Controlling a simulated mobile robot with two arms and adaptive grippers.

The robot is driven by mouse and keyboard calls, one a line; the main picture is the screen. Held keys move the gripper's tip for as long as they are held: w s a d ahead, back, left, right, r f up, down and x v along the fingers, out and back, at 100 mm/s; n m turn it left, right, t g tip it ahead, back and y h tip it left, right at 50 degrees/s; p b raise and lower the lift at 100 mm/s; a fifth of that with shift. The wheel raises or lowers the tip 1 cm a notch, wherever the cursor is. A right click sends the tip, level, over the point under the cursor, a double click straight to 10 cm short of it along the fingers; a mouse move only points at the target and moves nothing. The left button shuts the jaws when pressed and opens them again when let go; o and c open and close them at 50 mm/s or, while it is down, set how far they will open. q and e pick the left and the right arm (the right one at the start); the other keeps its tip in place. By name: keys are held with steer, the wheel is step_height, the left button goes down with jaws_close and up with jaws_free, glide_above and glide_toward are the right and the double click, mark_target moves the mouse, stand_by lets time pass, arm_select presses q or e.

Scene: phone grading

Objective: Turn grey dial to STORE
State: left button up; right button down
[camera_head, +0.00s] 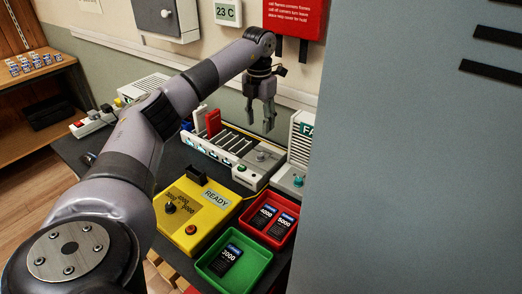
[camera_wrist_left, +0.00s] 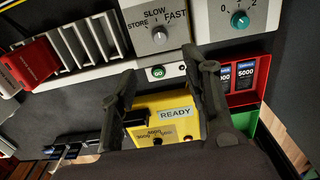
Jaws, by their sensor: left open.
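The grey dial (camera_wrist_left: 159,36) sits on a light panel with the words STORE, SLOW and FAST around it in the left wrist view. Which word it points to is too small to tell. In the head view the dial (camera_head: 261,156) is on the front end of the slotted charger rack (camera_head: 216,150). My left gripper (camera_head: 259,124) is open and empty, pointing down above the dial and apart from it. In the left wrist view its fingers (camera_wrist_left: 166,74) stand apart, with the dial beyond their tips. My right gripper is not in view.
A red block (camera_head: 213,122) stands in the rack. A green GO button (camera_wrist_left: 158,71) is close to the dial. A teal dial (camera_wrist_left: 240,20) is on the neighbouring unit. The yellow READY box (camera_head: 190,213), red tray (camera_head: 250,222) and green tray (camera_head: 262,258) are nearer.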

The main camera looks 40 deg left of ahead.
mark_target(260, 154)
arm_select(q)
steer(key=f, duration=1.2)
steer(key=shift+w+f+p, duration=0.1)
steer(key=shift+w+p, duration=0.1)
steer(key=shift+p, duration=0.2)
jaws_close()
